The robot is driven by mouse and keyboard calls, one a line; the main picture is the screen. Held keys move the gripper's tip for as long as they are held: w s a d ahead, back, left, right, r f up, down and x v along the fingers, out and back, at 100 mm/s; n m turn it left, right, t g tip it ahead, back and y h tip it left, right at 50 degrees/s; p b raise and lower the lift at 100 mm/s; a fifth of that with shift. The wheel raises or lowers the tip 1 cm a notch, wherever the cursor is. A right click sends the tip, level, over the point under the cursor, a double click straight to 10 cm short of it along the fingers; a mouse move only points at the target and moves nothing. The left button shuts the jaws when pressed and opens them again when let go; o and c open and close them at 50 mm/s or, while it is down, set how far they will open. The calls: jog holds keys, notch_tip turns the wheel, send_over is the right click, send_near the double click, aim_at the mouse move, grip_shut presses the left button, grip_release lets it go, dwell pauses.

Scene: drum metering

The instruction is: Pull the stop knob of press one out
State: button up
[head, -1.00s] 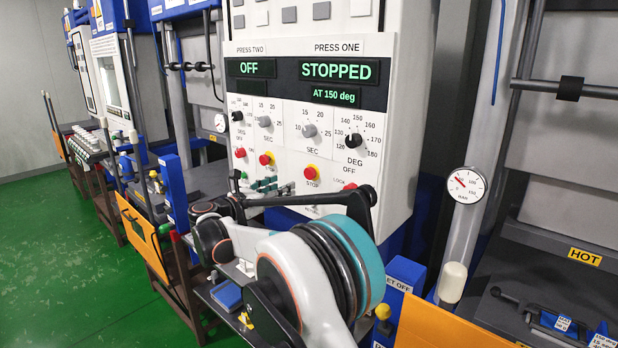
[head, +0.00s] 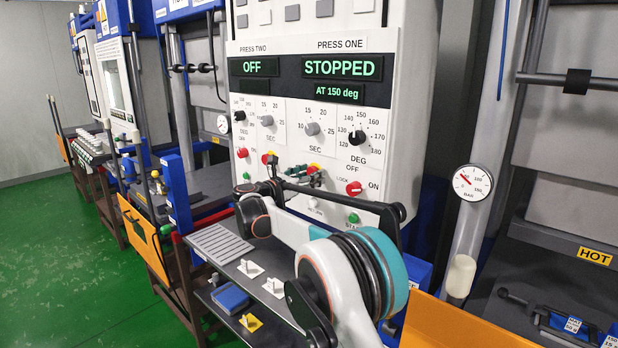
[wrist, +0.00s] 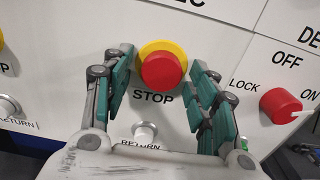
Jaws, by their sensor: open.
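The stop knob of press one (wrist: 162,70) is a red mushroom knob on a yellow collar, with STOP printed below it. In the wrist view it sits between the two open fingertips of my gripper (wrist: 165,75). I cannot tell whether the fingertips touch the knob or its collar. In the head view my gripper (head: 296,172) is in front of the white control panel (head: 290,125) and largely covers this knob. The press one display (head: 343,68) reads STOPPED, AT 150 deg.
A red lock switch (wrist: 281,105) stands right of the knob. A RETURN button (wrist: 145,131) lies below, between my fingers. The green start button (head: 353,218) is low on the panel. A shelf (head: 215,265) with small parts is below my arm.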

jog(key=shift+c, duration=0.5)
grip_shut()
jog(key=shift+p+v, duration=0.4)
jog(key=shift+v, duration=0.4)
jog(key=shift+o, duration=0.5)
grip_release()
jog(key=v, duration=1.2)
